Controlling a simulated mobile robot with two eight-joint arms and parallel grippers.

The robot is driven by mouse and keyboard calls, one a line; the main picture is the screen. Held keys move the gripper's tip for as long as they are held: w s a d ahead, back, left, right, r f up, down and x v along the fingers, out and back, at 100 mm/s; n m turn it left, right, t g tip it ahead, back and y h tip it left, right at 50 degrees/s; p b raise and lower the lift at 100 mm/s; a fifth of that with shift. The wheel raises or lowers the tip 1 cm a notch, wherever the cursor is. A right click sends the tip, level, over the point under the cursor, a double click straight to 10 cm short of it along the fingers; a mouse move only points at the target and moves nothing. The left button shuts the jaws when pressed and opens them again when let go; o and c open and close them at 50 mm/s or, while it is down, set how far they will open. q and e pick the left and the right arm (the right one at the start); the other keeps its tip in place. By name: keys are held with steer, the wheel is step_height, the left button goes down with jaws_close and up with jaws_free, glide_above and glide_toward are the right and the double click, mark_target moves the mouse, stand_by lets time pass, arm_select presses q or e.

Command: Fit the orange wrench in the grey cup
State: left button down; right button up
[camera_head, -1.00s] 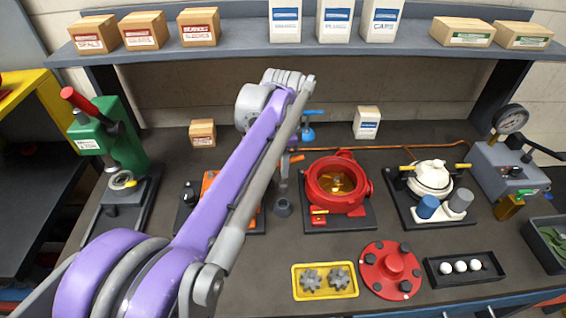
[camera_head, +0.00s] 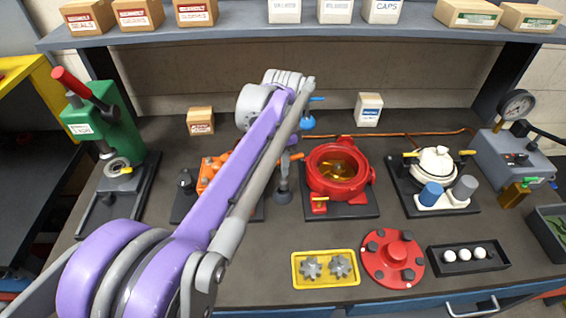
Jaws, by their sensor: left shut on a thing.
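The orange wrench (camera_head: 297,156) shows only as a short orange end jutting right beside my left gripper (camera_head: 284,167). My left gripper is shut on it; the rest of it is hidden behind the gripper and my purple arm. A small dark grey cup (camera_head: 283,198) stands on the bench just below the gripper in the picture. It seems to be the grey cup, and I cannot tell how much gap lies between it and the wrench. My right gripper is out of view.
A red round housing (camera_head: 322,185) stands close right of the cup. A yellow tray with gears (camera_head: 325,283) and a red flange (camera_head: 393,259) lie in front. An orange device (camera_head: 212,170) is partly behind my arm. A blue-topped object (camera_head: 308,123) stands behind.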

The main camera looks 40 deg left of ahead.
mark_target(283, 181)
arm_select(q)
steer(key=shift+s, duration=0.1)
steer(key=shift+f, duration=0.2)
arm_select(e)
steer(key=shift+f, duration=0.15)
arm_select(q)
steer(key=shift+f, duration=0.35)
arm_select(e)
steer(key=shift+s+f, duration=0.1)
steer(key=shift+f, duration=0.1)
arm_select(q)
steer(key=shift+f+b, duration=1.1)
steer(key=shift+f, duration=0.55)
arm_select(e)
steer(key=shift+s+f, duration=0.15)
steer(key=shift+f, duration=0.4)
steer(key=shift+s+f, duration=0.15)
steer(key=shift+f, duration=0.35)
arm_select(q)
steer(key=c, duration=0.7)
jaws_free()
steer(key=shift+r, duration=0.2)
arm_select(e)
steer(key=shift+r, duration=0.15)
